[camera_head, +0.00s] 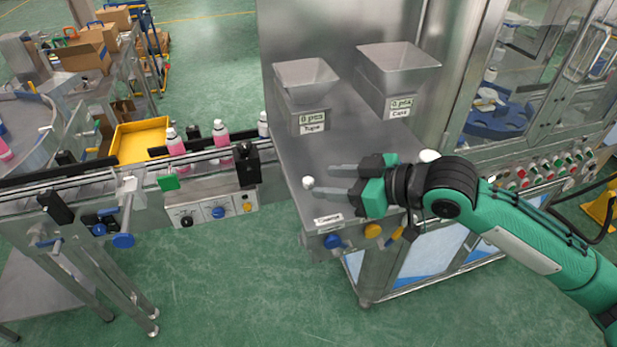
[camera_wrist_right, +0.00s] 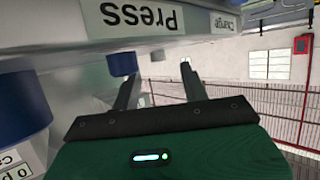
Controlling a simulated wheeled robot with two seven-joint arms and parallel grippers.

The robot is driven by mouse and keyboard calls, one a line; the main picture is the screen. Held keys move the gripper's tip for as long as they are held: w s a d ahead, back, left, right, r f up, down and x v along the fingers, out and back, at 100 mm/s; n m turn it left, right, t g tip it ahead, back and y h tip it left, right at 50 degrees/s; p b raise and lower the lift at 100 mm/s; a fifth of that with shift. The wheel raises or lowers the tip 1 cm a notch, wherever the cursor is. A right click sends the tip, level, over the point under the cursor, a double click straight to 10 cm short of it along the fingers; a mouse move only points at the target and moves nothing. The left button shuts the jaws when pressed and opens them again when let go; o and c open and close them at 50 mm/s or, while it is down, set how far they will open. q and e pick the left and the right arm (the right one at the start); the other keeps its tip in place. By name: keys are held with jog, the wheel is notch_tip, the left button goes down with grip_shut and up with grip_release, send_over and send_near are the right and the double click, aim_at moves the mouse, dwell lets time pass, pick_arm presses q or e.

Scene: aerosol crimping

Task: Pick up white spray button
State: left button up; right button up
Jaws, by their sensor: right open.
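A small white round piece (camera_head: 308,183), which looks like the white spray button, sits at the left edge of the steel table, just beyond my right fingertips. My right gripper (camera_head: 325,179) is open and points left, with its two fingers apart and nothing seen between them. In the right wrist view, the open fingers (camera_wrist_right: 160,82) also show with an empty gap, and the white piece cannot be made out there. A second white rounded thing (camera_head: 429,156) shows behind my right wrist, partly hidden. My left gripper is not in view.
The steel table (camera_head: 300,160) carries two hoppers, labelled Tape or similar (camera_head: 307,85) and Caps (camera_head: 399,70). A conveyor (camera_head: 110,175) with pink bottles (camera_head: 221,141) and a yellow tray (camera_head: 141,140) lies left. Control buttons (camera_head: 535,175) line the right. The wrist view shows an upside-down Press label (camera_wrist_right: 140,14).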

aim_at(318, 180)
jog(key=p+x, duration=0.1)
jog(key=x, duration=0.2)
jog(key=shift+w+a+f, duration=0.1)
jog(key=shift+w+a, duration=0.15)
jog(key=shift+w, duration=0.05)
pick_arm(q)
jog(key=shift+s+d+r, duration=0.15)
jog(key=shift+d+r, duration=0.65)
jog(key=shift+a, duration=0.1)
pick_arm(e)
jog(key=shift+c, duration=0.5)
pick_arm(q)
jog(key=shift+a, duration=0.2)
pick_arm(e)
grip_shut()
